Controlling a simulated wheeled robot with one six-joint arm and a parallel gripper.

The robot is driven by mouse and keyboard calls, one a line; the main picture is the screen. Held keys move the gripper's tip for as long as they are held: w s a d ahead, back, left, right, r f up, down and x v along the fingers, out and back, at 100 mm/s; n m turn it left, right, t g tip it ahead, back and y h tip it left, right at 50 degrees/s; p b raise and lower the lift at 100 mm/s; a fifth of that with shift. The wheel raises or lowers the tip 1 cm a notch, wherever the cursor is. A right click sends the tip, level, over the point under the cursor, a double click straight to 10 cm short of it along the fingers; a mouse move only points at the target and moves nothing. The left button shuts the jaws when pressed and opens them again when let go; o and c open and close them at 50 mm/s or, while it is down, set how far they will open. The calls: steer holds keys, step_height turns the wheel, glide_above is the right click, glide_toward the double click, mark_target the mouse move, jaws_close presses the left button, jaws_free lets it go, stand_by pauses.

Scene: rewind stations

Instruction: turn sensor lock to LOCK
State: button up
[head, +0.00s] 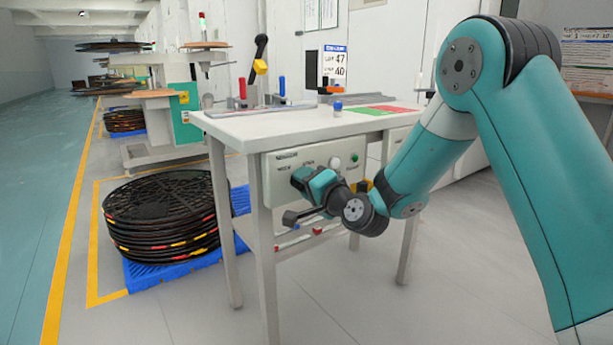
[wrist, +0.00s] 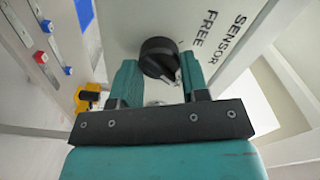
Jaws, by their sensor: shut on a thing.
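The sensor lock is a black round knob (wrist: 158,58) on a pale panel, seen in the wrist view. The printed words SENSOR and FREE show to its right there; the word LOCK cannot be read. My gripper (wrist: 161,76) has its two teal fingers on either side of the knob and is shut on it. In the head view my gripper (head: 300,178) is at the front of the control panel (head: 283,164) under the white table. It hides the knob in that view, and the panel's small print is too small to read.
The white table (head: 262,125) stands on thin legs around the panel. A white button (head: 335,163) and a green button (head: 354,160) sit to the right of my gripper. Black reels (head: 160,205) are stacked on a blue pallet (head: 150,275) at the left. Clear floor lies in front.

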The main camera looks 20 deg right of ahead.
steer(key=shift+m+p, duration=0.45)
steer(key=shift+m, duration=0.45)
steer(key=shift+f, duration=0.1)
steer(key=o, duration=0.9)
steer(key=shift+s, duration=0.1)
steer(key=shift+b+v, duration=7.5)
steer(key=shift+v, duration=1.1)
